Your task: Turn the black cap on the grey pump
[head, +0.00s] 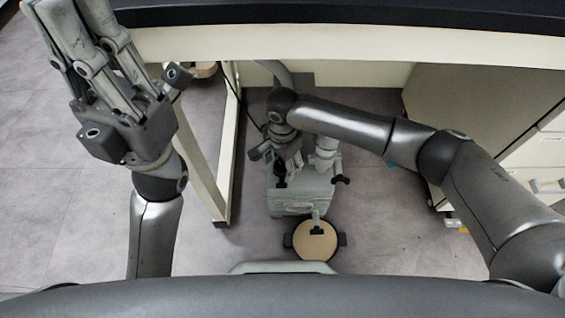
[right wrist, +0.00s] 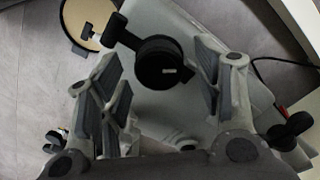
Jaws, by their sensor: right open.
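The grey pump (head: 300,195) stands on the floor under the bench, and its pale body (right wrist: 190,110) also shows in the right wrist view. The black cap (right wrist: 158,70) is round with a small white mark and sits on the pump. In the right wrist view my right gripper (right wrist: 155,60) is open, with fingers on both sides of the cap and visible gaps between. In the head view my right gripper (head: 280,160) is over the pump and largely hides the cap. My left gripper (head: 72,30) is raised at the upper left, away from the pump; its fingertips are partly cut off.
A round tan disc (head: 315,240) with black fittings lies in front of the pump. A bench leg (head: 222,150) stands left of the pump, and a cabinet (head: 500,130) stands to the right. The bench edge (head: 340,45) is above. Floor at the left is clear.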

